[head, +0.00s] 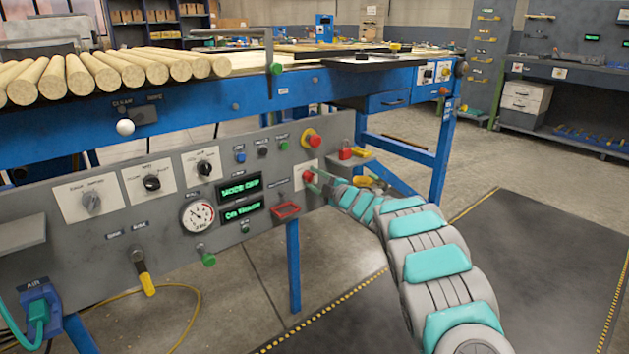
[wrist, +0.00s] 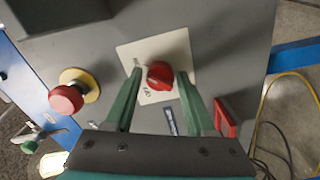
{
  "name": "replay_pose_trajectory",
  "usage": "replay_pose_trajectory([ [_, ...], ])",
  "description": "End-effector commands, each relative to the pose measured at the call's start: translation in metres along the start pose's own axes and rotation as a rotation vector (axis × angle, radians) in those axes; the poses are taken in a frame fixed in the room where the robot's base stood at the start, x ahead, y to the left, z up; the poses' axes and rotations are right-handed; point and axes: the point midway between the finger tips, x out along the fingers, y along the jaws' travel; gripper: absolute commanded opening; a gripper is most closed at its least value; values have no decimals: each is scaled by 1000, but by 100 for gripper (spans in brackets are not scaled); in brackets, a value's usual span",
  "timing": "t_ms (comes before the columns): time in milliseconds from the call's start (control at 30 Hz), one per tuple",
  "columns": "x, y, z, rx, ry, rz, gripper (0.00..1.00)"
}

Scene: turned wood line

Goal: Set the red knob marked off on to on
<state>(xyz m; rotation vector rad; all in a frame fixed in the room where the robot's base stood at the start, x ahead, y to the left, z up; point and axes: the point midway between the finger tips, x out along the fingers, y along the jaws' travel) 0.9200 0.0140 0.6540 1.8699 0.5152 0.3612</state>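The red knob (head: 308,175) sits on a pale square plate at the right end of the grey control panel. In the wrist view the red knob (wrist: 160,75) lies between the two green fingers of my gripper (wrist: 160,73). The fingers are open, one on each side, with a narrow gap to the knob visible on both sides. Small lettering shows at the knob's lower left and upper left; I cannot read it surely. In the head view my gripper (head: 316,181) reaches the panel from the right and partly covers the plate.
A red mushroom button on a yellow base (head: 312,138) is just above the knob; it also shows in the wrist view (wrist: 67,98). A red-framed part (head: 286,211) projects from the panel at lower left.

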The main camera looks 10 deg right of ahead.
Motion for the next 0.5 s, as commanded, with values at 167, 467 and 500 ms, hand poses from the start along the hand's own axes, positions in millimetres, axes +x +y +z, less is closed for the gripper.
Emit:
replay_pose_trajectory([
  [167,0,0,0,-1,0,-1,74],
  [467,-1,-1,0,-1,0,-1,74],
  [500,-2,-1,0,-1,0,-1,74],
])
